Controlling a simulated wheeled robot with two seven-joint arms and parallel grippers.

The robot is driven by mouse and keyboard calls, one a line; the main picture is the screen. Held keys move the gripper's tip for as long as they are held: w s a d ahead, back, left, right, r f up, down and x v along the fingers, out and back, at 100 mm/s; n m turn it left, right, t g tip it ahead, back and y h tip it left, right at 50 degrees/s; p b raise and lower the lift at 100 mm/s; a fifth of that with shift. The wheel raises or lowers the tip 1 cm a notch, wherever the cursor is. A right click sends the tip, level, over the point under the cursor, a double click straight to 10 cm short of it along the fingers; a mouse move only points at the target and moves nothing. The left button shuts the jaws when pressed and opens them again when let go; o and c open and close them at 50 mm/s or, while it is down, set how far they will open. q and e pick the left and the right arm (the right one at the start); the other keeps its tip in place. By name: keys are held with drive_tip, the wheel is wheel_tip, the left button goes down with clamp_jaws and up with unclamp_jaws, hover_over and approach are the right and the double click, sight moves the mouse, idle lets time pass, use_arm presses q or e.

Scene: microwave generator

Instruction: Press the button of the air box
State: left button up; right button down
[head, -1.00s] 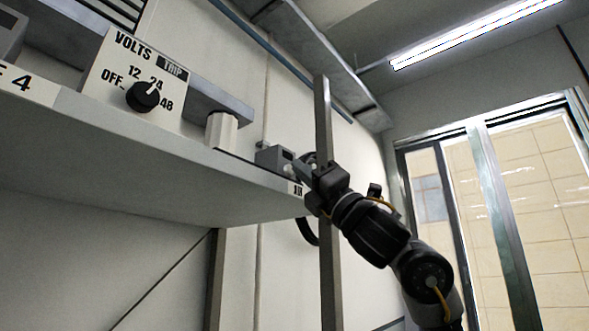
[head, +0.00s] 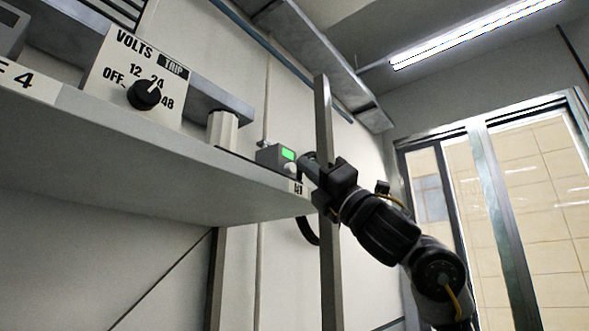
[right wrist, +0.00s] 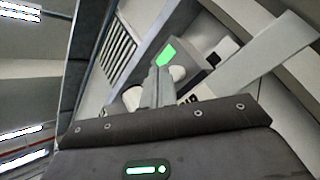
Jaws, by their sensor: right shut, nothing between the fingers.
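The air box (head: 270,156) is a small grey box on the shelf's far right end in the head view. Its display (head: 288,154) glows green, and a round whitish button (head: 290,169) sits below it. My right gripper (head: 305,163) is shut and empty, just right of the button, with a small gap seeming to lie between them. In the right wrist view the shut fingers (right wrist: 158,85) point at the box (right wrist: 188,58), beside the pale button (right wrist: 178,73) and below the green display (right wrist: 166,54). My left gripper is not in view.
A volts panel with a black knob (head: 144,94) and a white block (head: 222,129) stand on the shelf (head: 150,160) to the left. A vertical metal post (head: 325,130) stands close to my right gripper. A glass door (head: 500,200) is at the right.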

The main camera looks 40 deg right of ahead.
drive_tip(key=s+d, duration=0.1)
drive_tip(key=s, duration=0.4)
drive_tip(key=shift+s+d+b, duration=0.35)
drive_tip(key=shift+s+b, duration=0.05)
